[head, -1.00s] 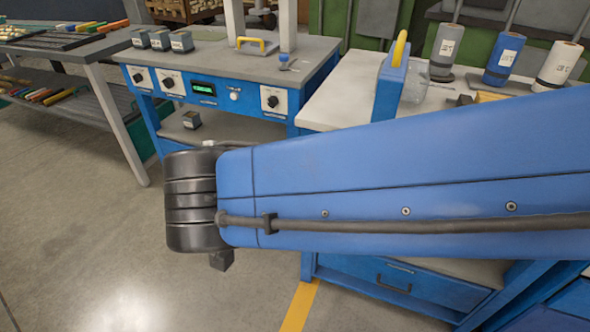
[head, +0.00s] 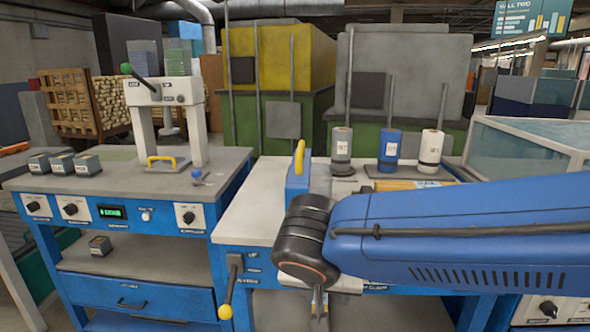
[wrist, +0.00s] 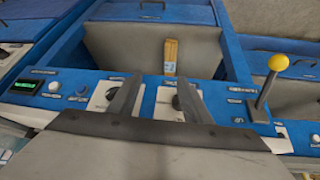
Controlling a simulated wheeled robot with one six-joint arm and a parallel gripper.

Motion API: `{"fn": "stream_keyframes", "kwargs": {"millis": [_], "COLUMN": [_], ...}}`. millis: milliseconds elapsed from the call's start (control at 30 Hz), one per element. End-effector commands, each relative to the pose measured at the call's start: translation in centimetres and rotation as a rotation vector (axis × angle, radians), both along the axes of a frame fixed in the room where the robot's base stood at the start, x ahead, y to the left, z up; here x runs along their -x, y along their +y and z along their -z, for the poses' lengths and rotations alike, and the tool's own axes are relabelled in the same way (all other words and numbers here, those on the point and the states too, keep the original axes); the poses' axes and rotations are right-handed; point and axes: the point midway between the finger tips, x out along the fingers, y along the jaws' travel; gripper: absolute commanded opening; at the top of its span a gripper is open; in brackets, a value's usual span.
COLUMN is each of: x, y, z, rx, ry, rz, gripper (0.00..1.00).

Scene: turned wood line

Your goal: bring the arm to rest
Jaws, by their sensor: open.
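My arm reaches in from the right in the head view, a blue link ending in a black joint. My gripper (wrist: 158,100) shows in the wrist view as two dark fingers standing apart with nothing between them. The fingers are over the front panel of a blue workbench, with dark knobs behind them. In the head view only a small part of the gripper shows below the black joint.
The arm is in front of a blue bench (head: 250,212) carrying a blue block with a yellow handle (head: 298,172). A yellow-knobbed lever (head: 226,310) sticks out in front. A press (head: 165,100) stands on the left bench. Three bottles (head: 389,150) stand at the back.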

Motion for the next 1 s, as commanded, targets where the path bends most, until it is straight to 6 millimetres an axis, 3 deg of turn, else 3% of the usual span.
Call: {"fn": "stream_keyframes", "kwargs": {"millis": [100, 400, 700, 1000], "x": [-0.2, 0.7, 2.7, 5.1], "y": [-3.4, -10.2, -15.7, -19.7], "z": [0.4, 1.5, 2.6, 3.7], "rx": [0.005, -0.001, -0.029, -0.059], "ry": [0.041, 0.13, 0.174, 0.173], "rz": [-0.002, -0.043, -0.095, -0.15], "gripper": [0.44, 0.44, 0.44, 0.44]}}
